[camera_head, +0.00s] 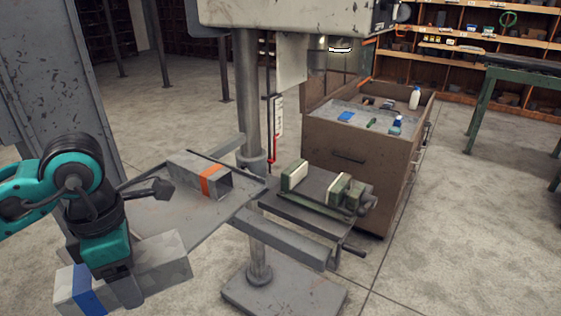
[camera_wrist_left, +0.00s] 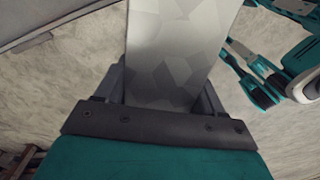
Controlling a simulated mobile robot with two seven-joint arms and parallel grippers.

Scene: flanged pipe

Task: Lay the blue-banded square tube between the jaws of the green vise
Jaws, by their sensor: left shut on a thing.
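The blue-banded square tube (camera_head: 160,260) is grey with a blue band near its left end. My left gripper (camera_head: 128,285) is shut on it and holds it in the air at the lower left, in front of the tray. In the left wrist view the tube (camera_wrist_left: 170,55) lies between the fingers, and its band is out of sight. The green vise (camera_head: 318,190) stands on the drill press table to the right, with pale jaw faces. Its jaws are apart and the gap between them looks empty. My right gripper is not visible in the head view.
An orange-banded square tube (camera_head: 190,172) lies on the grey tray (camera_head: 160,222) between my left gripper and the vise. The drill press column (camera_head: 247,100) rises behind the vise. A brown cabinet (camera_head: 345,165) with bottles and small items stands behind right. Open floor lies in front.

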